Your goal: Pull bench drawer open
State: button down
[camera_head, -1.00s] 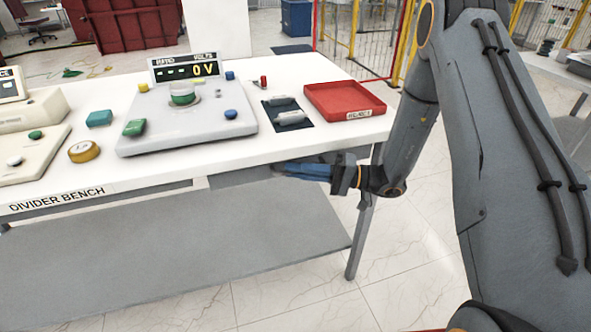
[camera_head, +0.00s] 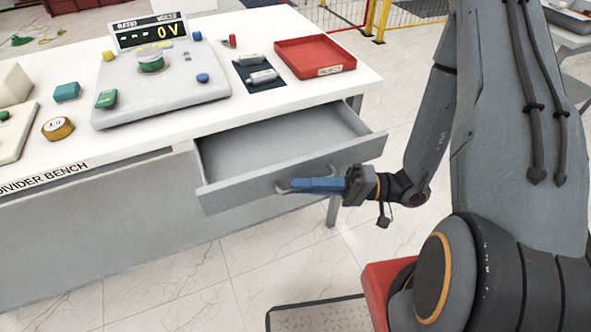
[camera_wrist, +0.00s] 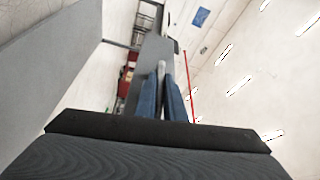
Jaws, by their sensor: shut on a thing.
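The bench drawer (camera_head: 235,183) is a grey, shallow box under the white top of the divider bench (camera_head: 60,138). It stands well out from the bench, and the part of its inside that shows looks empty. My gripper (camera_head: 290,186), with blue fingers, is shut on the drawer handle (camera_head: 281,188) at the drawer's front face. In the wrist view the blue fingers (camera_wrist: 162,95) close around a pale bar, the handle (camera_wrist: 161,72). The fingers hide part of the handle in the head view.
On the bench top are a console with a "0 V" display (camera_head: 150,31), a red tray (camera_head: 314,57), a dark mat with two grey cylinders (camera_head: 258,75) and a round yellow item (camera_head: 58,128). A bench leg (camera_head: 333,209) stands below the drawer. Tiled floor in front is mostly clear.

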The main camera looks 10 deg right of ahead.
jog(key=shift+s+d, duration=0.15)
jog(key=shift+d, duration=0.05)
jog(key=c, duration=1.8)
grip_release()
jog(key=shift+d, duration=0.1)
jog(key=shift+c, duration=0.2)
jog(key=d+b, duration=0.1)
jog(key=d, duration=0.6)
jog(key=shift+s+d+f+b, duration=0.25)
jog(key=shift+s+f+b, duration=0.05)
jog(key=shift+s+b, duration=0.15)
